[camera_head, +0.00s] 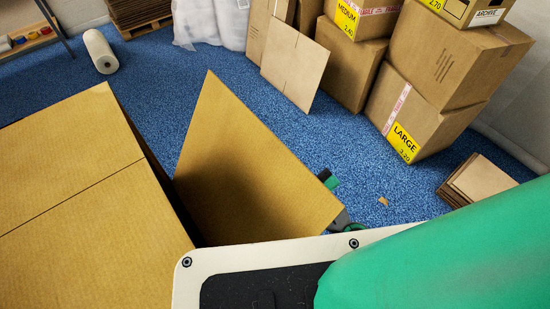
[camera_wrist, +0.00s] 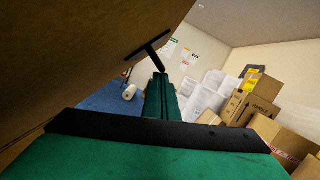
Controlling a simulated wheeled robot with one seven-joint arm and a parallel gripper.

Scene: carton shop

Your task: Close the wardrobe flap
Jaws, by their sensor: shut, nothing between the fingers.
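The wardrobe carton (camera_head: 75,210) stands at the left in the head view, with brown top panels lying flat and a seam between them. Its flap (camera_head: 245,165) is open, slanting up and out from the carton's right side, with a dark gap along the fold. My gripper is mostly hidden behind the flap; only green and grey bits of my arm show past its right edge. In the wrist view the flap (camera_wrist: 75,50) fills the upper left, and my shut, empty gripper (camera_wrist: 149,47) has its dark tip at or very near the flap's face. Contact is not certain.
Stacked cartons, including a LARGE one (camera_head: 425,100), stand at the back right. A flat panel (camera_head: 295,68) leans against them. Flat cardboard (camera_head: 478,180) lies at the right. Blue floor (camera_head: 160,85) is clear behind the flap.

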